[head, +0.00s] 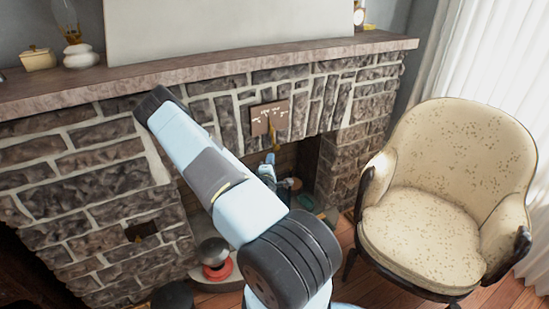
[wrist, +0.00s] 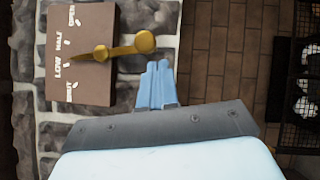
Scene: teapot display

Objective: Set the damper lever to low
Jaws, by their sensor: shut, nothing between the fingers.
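The damper plate (head: 262,119) is a brown rectangle on the stone fireplace front, above the firebox opening. In the wrist view the plate (wrist: 95,22) appears turned sideways, with white markings, one of which seems to read LOW. The brass damper lever (wrist: 122,47) crosses it, its narrow tip between the two middle markings, near LOW, and its round knob beyond the plate's edge. In the head view the lever (head: 273,131) hangs downward. My gripper (wrist: 156,68) is shut and empty, its fingertips just below the knob in the wrist view. Whether they touch is unclear.
A mantel shelf (head: 200,70) runs above the stonework, bearing a lamp (head: 68,22) and a lidded box (head: 38,59). A cream armchair (head: 420,235) stands to the right. The open firebox lies below the plate, with a dark mesh rack (wrist: 300,80) at the wrist view's right.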

